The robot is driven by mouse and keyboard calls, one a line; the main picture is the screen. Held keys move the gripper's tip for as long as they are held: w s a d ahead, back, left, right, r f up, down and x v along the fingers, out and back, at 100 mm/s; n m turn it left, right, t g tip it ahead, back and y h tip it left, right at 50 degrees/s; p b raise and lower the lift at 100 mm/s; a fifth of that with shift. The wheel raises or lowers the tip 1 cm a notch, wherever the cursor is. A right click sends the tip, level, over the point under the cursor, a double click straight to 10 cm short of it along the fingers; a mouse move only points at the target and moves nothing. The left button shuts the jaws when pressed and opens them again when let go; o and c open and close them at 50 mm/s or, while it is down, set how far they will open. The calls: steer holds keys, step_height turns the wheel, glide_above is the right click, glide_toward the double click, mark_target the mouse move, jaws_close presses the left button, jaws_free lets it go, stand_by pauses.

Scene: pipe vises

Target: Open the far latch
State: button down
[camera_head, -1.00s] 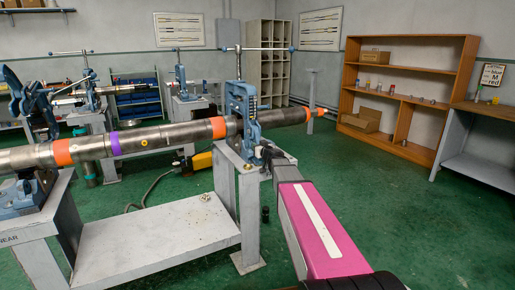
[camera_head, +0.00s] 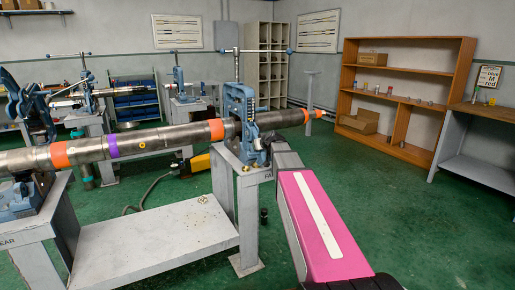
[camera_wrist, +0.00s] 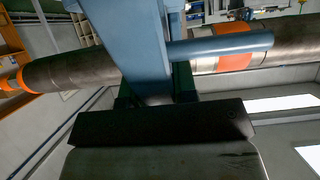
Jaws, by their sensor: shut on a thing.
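The far vise (camera_head: 240,112) is blue and stands on a grey stand with its frame upright around the steel pipe (camera_head: 170,136). Its latch (camera_head: 252,143) is on the side toward my arm and is partly hidden. My gripper (camera_head: 270,146) is at this side of the vise, its fingertips small and partly hidden. In the wrist view, my dark gripper (camera_wrist: 165,121) is up against the blue vise frame (camera_wrist: 128,42), with a blue bar (camera_wrist: 220,47) going right. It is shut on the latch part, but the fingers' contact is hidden.
The near vise (camera_head: 20,195) stands at left, its upper part (camera_head: 22,98) tilted back. A grey low shelf (camera_head: 160,235) lies between the stands. A wooden shelf (camera_head: 440,60) and a workbench (camera_head: 480,175) are at right. The green floor right of my arm is clear.

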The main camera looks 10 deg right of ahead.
steer(key=shift+s+d+r+g+h, duration=0.1)
steer(key=shift+s+r+g+h, duration=0.1)
steer(key=shift+r+g, duration=0.45)
steer(key=shift+s+d+r+g+h, duration=0.1)
steer(key=shift+s+r+g+h, duration=0.1)
steer(key=shift+r+g, duration=0.45)
steer(key=shift+f, duration=0.15)
steer(key=c, duration=0.9)
jaws_free()
steer(key=v, duration=1)
steer(key=shift+r, duration=0.4)
steer(key=shift+s, duration=0.15)
